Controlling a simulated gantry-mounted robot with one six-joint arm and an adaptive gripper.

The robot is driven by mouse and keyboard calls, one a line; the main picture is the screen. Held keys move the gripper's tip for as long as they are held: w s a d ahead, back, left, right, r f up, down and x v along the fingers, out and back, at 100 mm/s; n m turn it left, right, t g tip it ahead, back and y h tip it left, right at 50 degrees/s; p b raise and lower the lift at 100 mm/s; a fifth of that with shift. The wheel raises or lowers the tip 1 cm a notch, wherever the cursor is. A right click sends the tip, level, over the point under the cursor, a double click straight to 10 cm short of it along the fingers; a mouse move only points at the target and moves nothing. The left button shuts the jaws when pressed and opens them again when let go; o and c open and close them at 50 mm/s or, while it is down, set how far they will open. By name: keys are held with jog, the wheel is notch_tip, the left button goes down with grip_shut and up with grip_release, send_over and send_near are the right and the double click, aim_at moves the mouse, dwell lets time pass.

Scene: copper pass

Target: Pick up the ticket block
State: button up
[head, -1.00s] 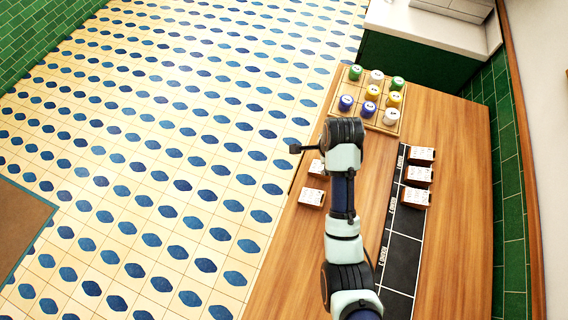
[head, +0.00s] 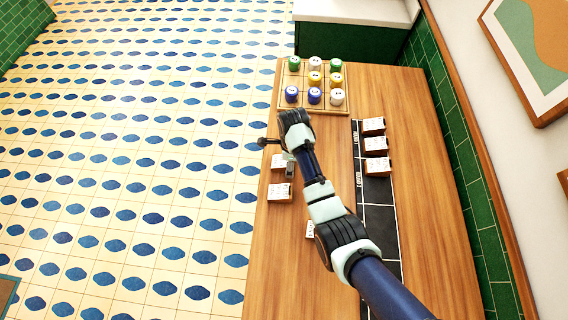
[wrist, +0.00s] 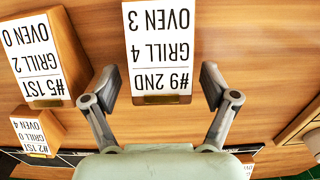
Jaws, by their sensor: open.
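A wooden ticket block with a white face (wrist: 160,45) reads "#9 2ND GRILL 4 OVEN 3", upside down in the wrist view. My gripper (wrist: 158,88) is open, one finger on each side of this block's lower part. In the head view my gripper (head: 290,168) is at the block (head: 278,161) near the counter's left edge. The "#5 1ST" block (wrist: 38,60) lies to the left in the wrist view, with the smaller-looking "#2 1ST" block (wrist: 38,132) below it.
A nearer block (head: 280,193) and one partly hidden by my arm (head: 310,229) stand on the counter (head: 430,230). Several blocks (head: 376,145) line the black strip (head: 378,190) at right. A wooden grid board (head: 283,102) holding coloured round pieces is at the back.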

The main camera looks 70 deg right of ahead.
jog(key=shift+f, duration=0.35)
jog(key=c, duration=1.3)
jog(key=shift+r, duration=0.1)
notch_tip(320, 180, up, 11)
jog(key=shift+d+r+p, duration=0.1)
jog(key=shift+p, duration=1.1)
notch_tip(320, 180, up, 9)
jog(key=p, duration=0.8)
